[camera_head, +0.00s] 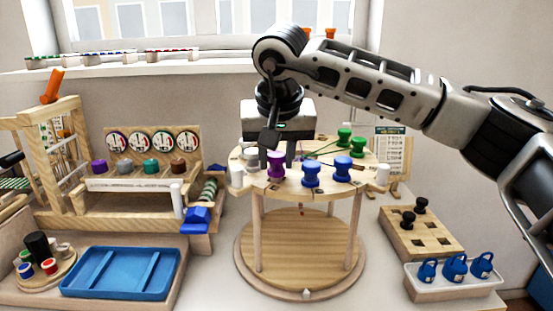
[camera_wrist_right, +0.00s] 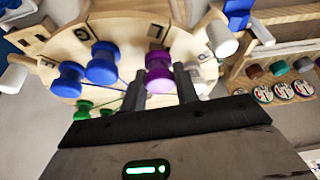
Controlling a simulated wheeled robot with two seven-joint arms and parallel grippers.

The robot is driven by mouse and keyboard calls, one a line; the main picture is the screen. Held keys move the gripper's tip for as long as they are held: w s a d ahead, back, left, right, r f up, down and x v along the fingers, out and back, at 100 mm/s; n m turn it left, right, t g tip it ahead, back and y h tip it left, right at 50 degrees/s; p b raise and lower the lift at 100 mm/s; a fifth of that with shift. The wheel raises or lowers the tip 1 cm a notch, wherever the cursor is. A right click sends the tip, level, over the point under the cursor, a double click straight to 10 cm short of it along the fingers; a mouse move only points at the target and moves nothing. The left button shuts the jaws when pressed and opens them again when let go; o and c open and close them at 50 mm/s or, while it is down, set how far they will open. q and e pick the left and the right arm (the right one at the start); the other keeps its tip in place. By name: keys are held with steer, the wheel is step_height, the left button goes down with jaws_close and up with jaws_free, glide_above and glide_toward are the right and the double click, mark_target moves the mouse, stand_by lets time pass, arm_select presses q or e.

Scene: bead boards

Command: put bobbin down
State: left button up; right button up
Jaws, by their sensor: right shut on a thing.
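The round wooden braiding stand (camera_head: 255,185) is in the middle, with bobbins around the rim of its upper disc. My right gripper (camera_head: 278,160) reaches down over the front left of that disc, shut on a purple bobbin (camera_head: 276,166). In the wrist view the purple bobbin (camera_wrist_right: 158,72) is between the fingertips (camera_wrist_right: 163,92). It is upright at the disc's surface; I cannot tell whether it touches. Two blue bobbins (camera_head: 311,174) stand to its right, two green bobbins (camera_head: 344,137) behind. White bobbins (camera_head: 237,174) are at the left. My left gripper is not in view.
A rack with spools and round labels (camera_head: 151,142) stands left, near a blue tray (camera_head: 118,273). A wooden holed block (camera_head: 425,237) and a white tray of blue weights (camera_head: 455,283) are at the right. Threads cross the disc's top.

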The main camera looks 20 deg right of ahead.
steer(key=shift+f, duration=0.35)
steer(key=shift+f, duration=0.2)
steer(key=o, duration=0.7)
steer(key=shift+r, duration=0.25)
steer(key=v, duration=1.2)
steer(key=shift+f, duration=0.1)
